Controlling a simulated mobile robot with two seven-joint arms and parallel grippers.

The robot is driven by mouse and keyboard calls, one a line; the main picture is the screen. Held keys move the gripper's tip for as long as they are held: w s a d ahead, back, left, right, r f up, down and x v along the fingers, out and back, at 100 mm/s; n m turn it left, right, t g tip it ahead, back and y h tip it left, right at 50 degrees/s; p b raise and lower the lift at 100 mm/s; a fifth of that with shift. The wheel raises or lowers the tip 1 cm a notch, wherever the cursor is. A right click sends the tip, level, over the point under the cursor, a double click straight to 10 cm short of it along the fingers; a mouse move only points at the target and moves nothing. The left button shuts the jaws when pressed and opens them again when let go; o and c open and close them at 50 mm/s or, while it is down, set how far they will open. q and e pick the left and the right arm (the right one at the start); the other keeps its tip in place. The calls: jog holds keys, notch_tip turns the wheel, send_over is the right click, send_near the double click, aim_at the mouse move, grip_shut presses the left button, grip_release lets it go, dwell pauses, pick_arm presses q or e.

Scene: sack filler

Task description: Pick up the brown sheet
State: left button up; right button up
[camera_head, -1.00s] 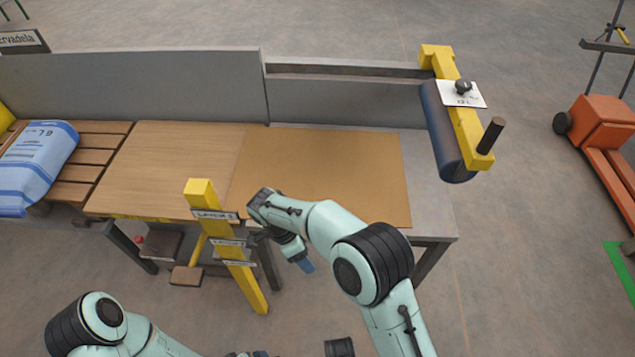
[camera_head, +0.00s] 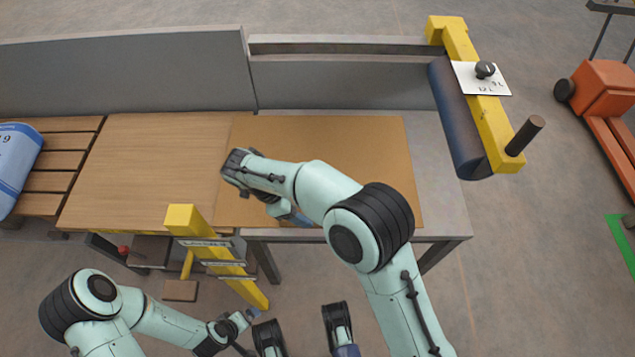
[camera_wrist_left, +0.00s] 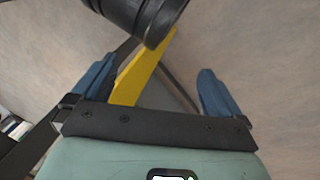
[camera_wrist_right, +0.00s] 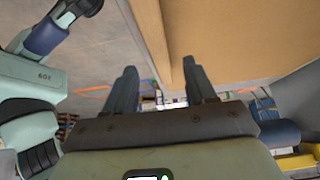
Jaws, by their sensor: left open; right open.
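The brown sheet (camera_head: 345,145) lies flat on the table, reaching its front edge. It also fills the upper right of the right wrist view (camera_wrist_right: 250,45). My right arm covers its front middle part. My right gripper (camera_wrist_right: 162,78) is open and empty, with an edge of brown material running close between and ahead of its fingers. In the head view its blue fingertip shows at the sheet's front edge; I cannot tell if it touches. My left gripper (camera_wrist_left: 155,82) is open and empty, away from the sheet, with a yellow post beyond its fingers.
The yellow post (camera_head: 215,260) stands before the table's front edge. A yellow arm with a dark roller (camera_head: 460,120) overhangs the table's right side. A grey panel (camera_head: 120,72) runs along the back. A blue sack (camera_head: 14,165) lies on slats at left. The wooden top (camera_head: 145,165) is clear.

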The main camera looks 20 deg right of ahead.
jog(key=shift+s+d+f, duration=0.1)
jog(key=shift+d+f, duration=0.2)
jog(key=shift+f, duration=0.2)
jog(key=b+x, duration=0.1)
jog(key=x, duration=0.1)
jog(key=shift+s+d+f, duration=0.1)
jog(key=shift+d+f, duration=0.1)
jog(key=shift+b+x, duration=0.3)
jog(key=shift+x, duration=0.85)
pick_arm(q)
jog(key=shift+w+a+f, duration=0.15)
jog(key=shift+a+f, duration=0.15)
jog(key=shift+f, duration=0.3)
jog(key=shift+w+a+f, duration=0.1)
jog(key=shift+a+f, duration=0.15)
jog(key=shift+f, duration=0.3)
pick_arm(e)
jog(key=shift+r, duration=0.1)
grip_shut()
